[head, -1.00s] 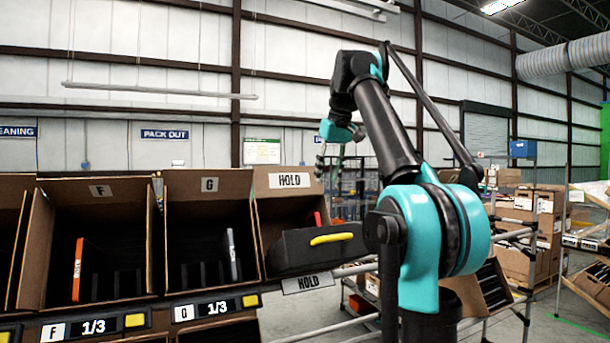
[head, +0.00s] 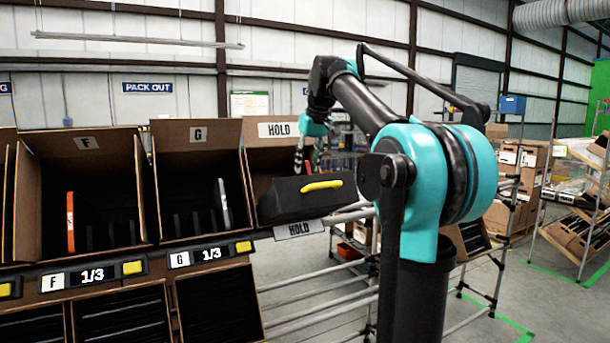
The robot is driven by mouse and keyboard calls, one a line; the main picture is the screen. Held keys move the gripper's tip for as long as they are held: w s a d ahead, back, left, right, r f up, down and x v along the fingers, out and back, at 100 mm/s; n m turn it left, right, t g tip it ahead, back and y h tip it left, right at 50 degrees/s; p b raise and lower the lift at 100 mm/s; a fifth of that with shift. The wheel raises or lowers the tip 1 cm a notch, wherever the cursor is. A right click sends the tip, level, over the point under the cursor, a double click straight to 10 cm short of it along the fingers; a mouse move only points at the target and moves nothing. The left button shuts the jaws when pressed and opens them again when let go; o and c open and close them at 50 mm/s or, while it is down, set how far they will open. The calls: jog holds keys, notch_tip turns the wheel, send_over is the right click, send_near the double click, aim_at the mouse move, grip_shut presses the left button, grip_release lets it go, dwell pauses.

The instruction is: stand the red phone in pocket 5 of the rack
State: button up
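A small bit of red (head: 308,168) shows behind the black case in the HOLD carton (head: 252,160); it may be the red phone, but most of it is hidden. My gripper (head: 298,165) points down at that carton's opening, close beside the red bit. It is small and partly behind the case, so I cannot tell whether its fingers are open or touching anything. Carton F (head: 30,200) holds an orange-red slim item (head: 70,222) upright at its left, among dark dividers. Carton G (head: 158,200) holds a grey slim item (head: 223,203). No pocket numbered 5 is readable.
The black case (head: 290,204) with a yellow handle fills the front of the HOLD carton. Lower dark trays (head: 120,315) sit beneath the labelled shelf edge. A metal rail frame (head: 320,295) stands right of the cartons. Shelves with boxes stand at the far right.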

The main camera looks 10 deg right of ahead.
aim_at(305, 173)
jog(key=shift+x, duration=1.95)
grip_shut()
jog(key=shift+r, duration=0.1)
jog(key=shift+w+a+r, duration=0.25)
jog(key=shift+w+r, duration=0.55)
jog(key=shift+r, duration=0.7)
jog(key=shift+w+a+r, duration=0.25)
jog(key=shift+w+r, duration=0.5)
jog(key=shift+r, duration=0.8)
jog(key=shift+w+a+r, duration=0.25)
jog(key=shift+w+r, duration=0.55)
jog(key=shift+r, duration=0.7)
